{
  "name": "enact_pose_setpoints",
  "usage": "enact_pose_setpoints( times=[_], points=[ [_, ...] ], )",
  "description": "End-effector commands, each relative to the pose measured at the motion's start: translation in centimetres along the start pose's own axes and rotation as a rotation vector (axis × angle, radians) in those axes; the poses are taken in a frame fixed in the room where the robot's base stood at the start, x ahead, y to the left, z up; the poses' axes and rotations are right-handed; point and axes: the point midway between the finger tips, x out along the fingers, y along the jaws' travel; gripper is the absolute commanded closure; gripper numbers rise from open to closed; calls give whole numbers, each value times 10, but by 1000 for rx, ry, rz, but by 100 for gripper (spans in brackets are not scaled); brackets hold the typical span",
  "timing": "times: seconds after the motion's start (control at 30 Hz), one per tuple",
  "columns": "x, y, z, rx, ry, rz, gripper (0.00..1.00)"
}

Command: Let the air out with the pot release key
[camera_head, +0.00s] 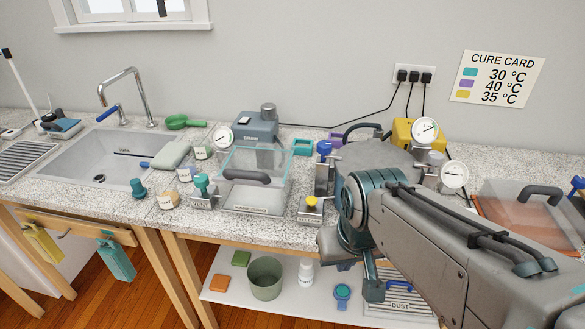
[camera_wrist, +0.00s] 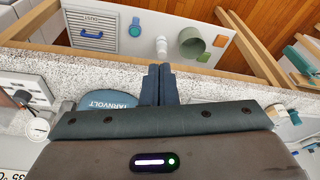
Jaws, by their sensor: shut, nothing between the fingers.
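My gripper (camera_wrist: 158,84) is shut and empty in the wrist view, its two dark fingers together over the counter's front edge. In the head view my arm covers much of the right counter, and the fingers (camera_head: 371,274) show below the wrist. Left of my arm, a grey block with a yellow knob (camera_head: 312,201) stands near the counter's front. A blue-topped metal post (camera_head: 324,149) stands behind it. I cannot tell which is the pot release key. The pot is largely hidden by my arm, if it is there. A rounded blue part marked TARNVOLT (camera_wrist: 108,103) shows beside the fingers.
A clear chamber with a dark handle (camera_head: 247,176) stands left of my arm, with a teal-knobbed block (camera_head: 201,183) beside it. Gauges (camera_head: 454,175) and a clear-lidded box (camera_head: 520,208) stand right. The shelf below holds a green bucket (camera_head: 265,279) and a DUST bin (camera_head: 400,297).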

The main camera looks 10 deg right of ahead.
Motion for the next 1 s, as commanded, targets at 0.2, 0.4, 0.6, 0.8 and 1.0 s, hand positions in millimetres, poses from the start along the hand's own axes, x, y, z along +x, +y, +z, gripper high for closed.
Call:
enact_pose_setpoints(
  times=[0.2,0.4,0.6,0.8,1.0],
  points=[
    [0,0,0,0,1,0,100],
    [-1,-1,-1,7,-1,-7,100],
    [-6,-25,-23,136,-22,-137,100],
    [-14,-61,-78,458,-45,-373,100],
    [-14,-73,-146,848,-48,-555,100]
  ],
)
